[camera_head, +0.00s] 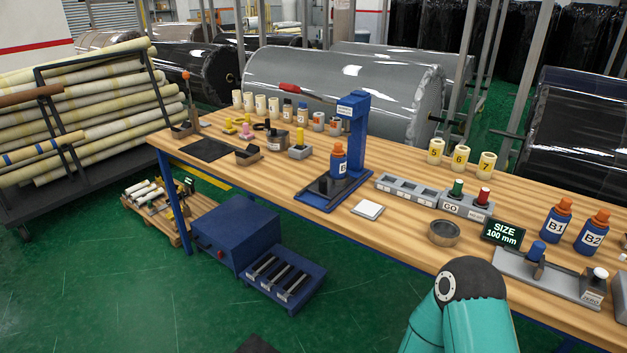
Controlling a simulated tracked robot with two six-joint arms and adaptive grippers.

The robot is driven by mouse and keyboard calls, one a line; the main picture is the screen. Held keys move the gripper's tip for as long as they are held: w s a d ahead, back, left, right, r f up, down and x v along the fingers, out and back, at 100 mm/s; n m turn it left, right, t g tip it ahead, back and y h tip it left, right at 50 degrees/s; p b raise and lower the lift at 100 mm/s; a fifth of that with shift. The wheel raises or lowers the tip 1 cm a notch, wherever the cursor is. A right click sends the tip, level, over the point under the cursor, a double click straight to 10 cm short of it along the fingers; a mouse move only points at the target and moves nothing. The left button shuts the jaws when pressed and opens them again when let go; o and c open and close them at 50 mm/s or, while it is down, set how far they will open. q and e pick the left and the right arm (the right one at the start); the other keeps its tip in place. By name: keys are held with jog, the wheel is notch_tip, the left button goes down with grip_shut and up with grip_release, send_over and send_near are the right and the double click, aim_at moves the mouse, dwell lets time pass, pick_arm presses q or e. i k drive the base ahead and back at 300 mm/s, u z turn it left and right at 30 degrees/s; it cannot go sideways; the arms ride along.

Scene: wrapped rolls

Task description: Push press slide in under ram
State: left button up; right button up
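The blue press (356,130) stands on the wooden table, with a red-handled lever (291,88) reaching left from its head. A dark ram (346,125) shows under the head. A blue bottle with an orange cap (338,164) stands upright on the press's low base, below the ram and slightly in front. The dark press slide (325,184) with a small knob lies on the base at the bottle's front left. I cannot tell exactly how far the slide sits from under the ram. Neither gripper is in view; only a teal link of my arm shows at the bottom.
A white square pad (367,209) and a grey compartment tray (405,190) lie right of the press. Beyond are a button box (466,205), a round dish (443,233), a size display (502,233) and bottles B1 (556,222) and B2 (592,233). Small holders (299,150) stand left.

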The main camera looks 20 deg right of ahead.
aim_at(333, 179)
jog(key=i, duration=0.9)
jog(key=z, duration=0.05)
